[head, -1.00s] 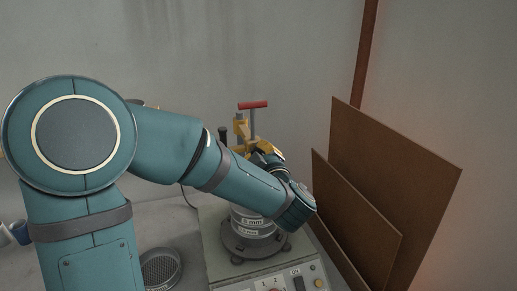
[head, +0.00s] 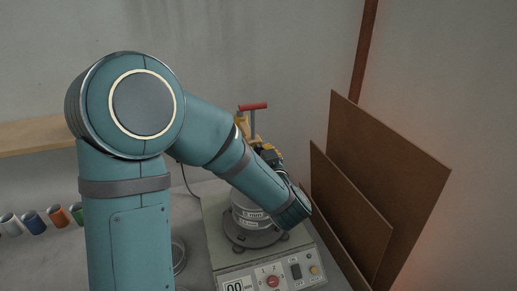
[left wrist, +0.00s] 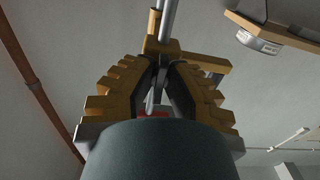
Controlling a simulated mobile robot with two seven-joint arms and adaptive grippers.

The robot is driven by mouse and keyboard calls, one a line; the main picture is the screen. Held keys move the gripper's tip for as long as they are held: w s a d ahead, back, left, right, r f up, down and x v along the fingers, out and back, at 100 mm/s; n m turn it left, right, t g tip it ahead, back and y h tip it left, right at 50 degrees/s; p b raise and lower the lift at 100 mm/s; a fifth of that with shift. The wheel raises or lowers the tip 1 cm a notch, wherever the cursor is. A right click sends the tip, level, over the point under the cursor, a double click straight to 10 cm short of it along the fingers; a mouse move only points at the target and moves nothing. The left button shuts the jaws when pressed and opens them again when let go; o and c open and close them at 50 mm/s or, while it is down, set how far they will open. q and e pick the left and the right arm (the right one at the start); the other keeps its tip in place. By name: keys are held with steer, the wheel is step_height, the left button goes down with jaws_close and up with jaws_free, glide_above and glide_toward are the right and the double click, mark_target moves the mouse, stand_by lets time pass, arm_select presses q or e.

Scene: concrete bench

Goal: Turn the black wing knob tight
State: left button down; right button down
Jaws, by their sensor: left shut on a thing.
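The sieve shaker's metal rod with its red T-handle (head: 253,106) rises behind my left arm. In the left wrist view the rod (left wrist: 169,20) passes through a yellow bracket (left wrist: 155,46). My left gripper (left wrist: 161,70) has its yellow stepped fingers with dark pads closed in front of this bracket, shut on a small dark part between the tips, which seems to be the black wing knob; the pads cover most of it. In the head view my forearm and wrist hide the knob and most of the gripper. My right gripper is not in view.
The labelled sieve stack (head: 250,219) stands on the grey shaker base (head: 215,240), which has a control panel in front. Brown boards (head: 385,180) lean close on the right. Several coloured cups (head: 35,222) and a shelf (head: 35,135) are at left.

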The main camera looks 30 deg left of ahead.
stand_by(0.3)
arm_select(q)
steer(key=c, duration=0.9)
jaws_free()
steer(key=shift+o, duration=0.2)
steer(key=v, duration=1.2)
